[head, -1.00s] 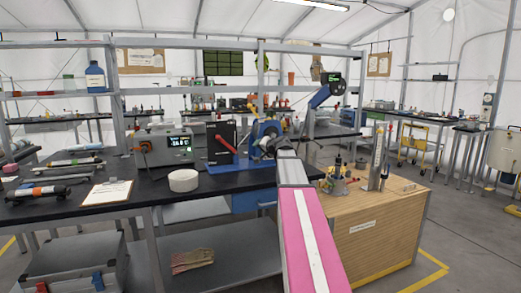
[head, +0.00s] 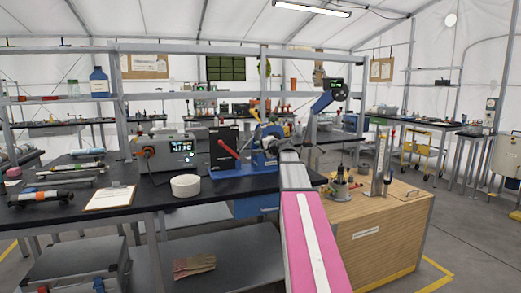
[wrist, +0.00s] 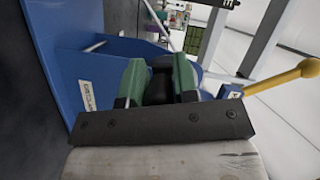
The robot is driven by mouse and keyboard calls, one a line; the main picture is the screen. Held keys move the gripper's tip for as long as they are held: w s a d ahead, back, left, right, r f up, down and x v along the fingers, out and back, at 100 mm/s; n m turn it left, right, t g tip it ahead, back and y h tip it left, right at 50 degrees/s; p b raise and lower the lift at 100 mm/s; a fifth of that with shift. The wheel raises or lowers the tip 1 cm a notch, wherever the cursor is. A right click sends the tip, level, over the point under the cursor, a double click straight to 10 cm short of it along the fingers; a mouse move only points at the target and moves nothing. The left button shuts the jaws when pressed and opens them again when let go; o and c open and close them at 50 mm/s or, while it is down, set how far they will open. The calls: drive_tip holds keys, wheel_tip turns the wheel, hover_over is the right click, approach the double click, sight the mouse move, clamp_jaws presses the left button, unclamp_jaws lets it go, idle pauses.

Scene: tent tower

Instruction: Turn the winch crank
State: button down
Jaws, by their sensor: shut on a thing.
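The blue winch (head: 268,160) stands on the dark bench near its right end, on a blue base. In the wrist view its blue plate (wrist: 75,65) fills the left side. My gripper (wrist: 160,68) has green fingers, which are closed on a black piece (wrist: 160,88) between them, seemingly the crank grip. The piece is partly hidden by the fingers and the dark bar of my gripper. In the head view my arm hides most of the gripper and the crank.
Left of the winch are a red lever (head: 228,149) by a black panel, a meter box (head: 168,152), a white roll (head: 185,185) and a clipboard (head: 108,197). A wooden cabinet (head: 385,235) with tools stands at the right.

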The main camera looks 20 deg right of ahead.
drive_tip(key=c, duration=0.9)
unclamp_jaws()
drive_tip(key=v, duration=1.1)
drive_tip(key=shift+w+f, duration=0.1)
